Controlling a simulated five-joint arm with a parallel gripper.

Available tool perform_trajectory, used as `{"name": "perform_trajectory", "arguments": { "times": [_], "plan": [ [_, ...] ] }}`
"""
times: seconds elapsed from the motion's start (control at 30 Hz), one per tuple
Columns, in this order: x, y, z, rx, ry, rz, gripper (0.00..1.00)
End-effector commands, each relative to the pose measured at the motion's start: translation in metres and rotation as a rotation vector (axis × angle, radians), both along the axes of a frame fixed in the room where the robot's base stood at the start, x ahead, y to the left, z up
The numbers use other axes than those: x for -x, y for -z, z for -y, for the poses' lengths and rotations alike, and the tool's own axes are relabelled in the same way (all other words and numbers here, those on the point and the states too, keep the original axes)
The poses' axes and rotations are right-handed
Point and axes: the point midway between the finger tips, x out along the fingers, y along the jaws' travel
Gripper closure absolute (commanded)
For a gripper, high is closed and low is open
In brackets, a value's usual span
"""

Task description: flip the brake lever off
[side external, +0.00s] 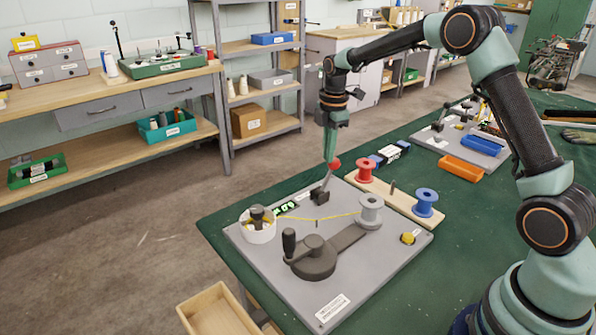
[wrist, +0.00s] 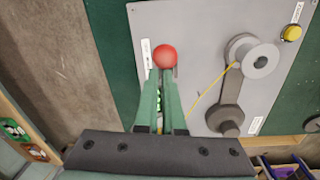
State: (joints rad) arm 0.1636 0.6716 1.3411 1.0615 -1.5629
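The brake lever is a thin grey rod (side external: 326,184) with a red ball knob (side external: 334,163), rising from a dark block (side external: 320,196) on the grey board (side external: 375,266). The rod leans toward the upper right in the side view. My gripper (side external: 330,157) points down with its fingertips right at the knob. In the wrist view, the red knob (wrist: 165,56) shows whole at the ends of the fingers (wrist: 161,76). The fingers are close together with a narrow gap. I cannot tell whether they grip the knob or only touch it. The lever's rod is hidden there.
A yellow thread (side external: 330,219) runs from a white pot (side external: 258,233) to a grey spool (side external: 370,207). A dark crank (side external: 311,257) and a yellow button (side external: 408,238) are on the board. Red (side external: 365,169) and blue (side external: 425,203) spools stand behind on a wooden strip.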

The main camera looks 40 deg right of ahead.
Motion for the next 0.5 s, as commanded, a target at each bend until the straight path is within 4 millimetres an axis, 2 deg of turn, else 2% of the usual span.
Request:
{"name": "perform_trajectory", "arguments": {
  "times": [0.03,0.1,0.5],
  "plan": [
    [0.003,0.005,0.012,0.000,0.017,-0.007,1.00],
    [0.003,0.008,0.016,-0.001,0.016,-0.009,1.00],
    [0.004,0.014,0.025,0.000,0.015,-0.012,1.00]
  ]
}}
